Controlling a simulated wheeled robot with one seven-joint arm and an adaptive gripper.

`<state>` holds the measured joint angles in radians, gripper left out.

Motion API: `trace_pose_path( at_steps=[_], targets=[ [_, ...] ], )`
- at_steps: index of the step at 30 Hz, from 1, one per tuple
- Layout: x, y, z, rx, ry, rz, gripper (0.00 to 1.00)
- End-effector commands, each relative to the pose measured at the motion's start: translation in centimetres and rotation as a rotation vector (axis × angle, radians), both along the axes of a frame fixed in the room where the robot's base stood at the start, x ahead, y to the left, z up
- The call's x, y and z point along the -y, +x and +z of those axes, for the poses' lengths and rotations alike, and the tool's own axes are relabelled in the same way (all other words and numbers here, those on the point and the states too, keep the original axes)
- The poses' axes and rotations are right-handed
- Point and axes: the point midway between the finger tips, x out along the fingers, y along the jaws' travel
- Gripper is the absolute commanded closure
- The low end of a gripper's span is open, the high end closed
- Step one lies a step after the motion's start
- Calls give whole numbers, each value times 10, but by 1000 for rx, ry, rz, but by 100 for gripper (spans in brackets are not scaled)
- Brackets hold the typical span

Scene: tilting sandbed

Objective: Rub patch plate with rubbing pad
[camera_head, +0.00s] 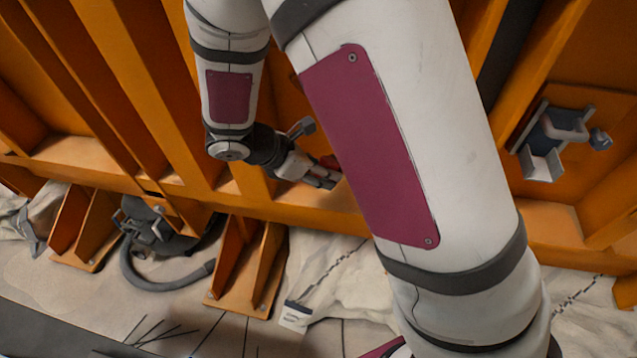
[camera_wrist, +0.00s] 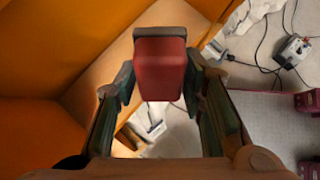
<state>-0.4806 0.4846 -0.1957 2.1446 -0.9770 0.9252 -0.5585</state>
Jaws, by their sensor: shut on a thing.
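My gripper (camera_wrist: 158,78) is shut on a red block with a grey edge, which looks like the rubbing pad (camera_wrist: 160,65); a finger lies along each side of it. In the head view my gripper (camera_head: 325,180) is beside the orange ribbed structure, close to its lower ledge. A small bit of the red pad (camera_head: 330,161) shows there, partly hidden by my arm. I cannot make out the patch plate in either view; my large arm link covers the middle of the head view.
A grey bracket with a blue-grey block (camera_head: 555,130) sits on the orange structure at right. A dark device with a hose (camera_head: 150,230) lies below left. Orange feet (camera_head: 245,265) stand on the floor beside pale cloth (camera_head: 330,280). The wrist view shows a cabled box (camera_wrist: 292,52).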

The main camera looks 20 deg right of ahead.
Motion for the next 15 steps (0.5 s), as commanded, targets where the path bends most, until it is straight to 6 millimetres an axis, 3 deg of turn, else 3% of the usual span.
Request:
trace_pose_path(
  at_steps=[8,15],
  targets=[
    [-13,29,33,36,-285,367,86],
    [-45,57,65,129,-452,642,86]
  ],
)
